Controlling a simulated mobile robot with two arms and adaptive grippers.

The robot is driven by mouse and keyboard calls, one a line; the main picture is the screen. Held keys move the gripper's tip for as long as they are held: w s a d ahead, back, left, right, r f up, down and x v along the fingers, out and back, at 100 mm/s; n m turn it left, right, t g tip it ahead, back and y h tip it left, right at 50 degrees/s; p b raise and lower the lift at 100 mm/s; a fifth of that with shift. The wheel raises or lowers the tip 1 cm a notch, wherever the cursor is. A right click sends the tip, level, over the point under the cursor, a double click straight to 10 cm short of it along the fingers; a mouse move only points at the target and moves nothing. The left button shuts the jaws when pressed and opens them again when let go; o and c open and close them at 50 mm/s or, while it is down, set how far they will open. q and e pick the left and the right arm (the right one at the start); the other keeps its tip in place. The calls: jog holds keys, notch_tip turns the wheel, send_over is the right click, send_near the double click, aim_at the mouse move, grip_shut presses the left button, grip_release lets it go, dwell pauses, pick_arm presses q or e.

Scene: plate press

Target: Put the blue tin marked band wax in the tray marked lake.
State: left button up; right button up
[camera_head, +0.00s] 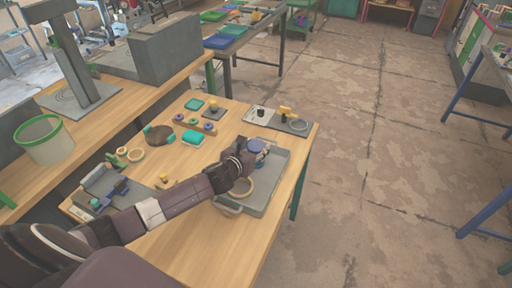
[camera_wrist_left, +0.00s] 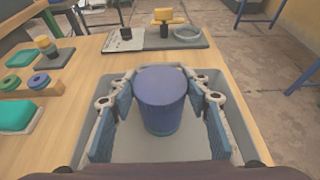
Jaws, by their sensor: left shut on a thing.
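A blue tin (camera_head: 256,146) is between the fingers of my left gripper (camera_head: 248,153), at the far end of a grey tray (camera_head: 267,188). In the left wrist view the tin (camera_wrist_left: 161,88) is upright, with a plain blue lid and a finger on each side. The fingers are shut on it. The tray's walls (camera_wrist_left: 238,128) show around the gripper. I cannot tell whether the tin touches the tray floor. No writing is readable on the tin or the tray. My right gripper is out of view.
Behind the tray is a board with a yellow-topped stamp (camera_head: 285,112) and a pale ring (camera_head: 299,125). Teal blocks (camera_head: 192,137) and a peg rack lie to the left. The table's right edge is close to the tray.

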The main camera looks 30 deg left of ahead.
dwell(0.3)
pick_arm(q)
jog(key=o, duration=1.5)
jog(key=shift+f, duration=0.1)
jog(key=v, duration=1.2)
jog(key=shift+b, duration=0.35)
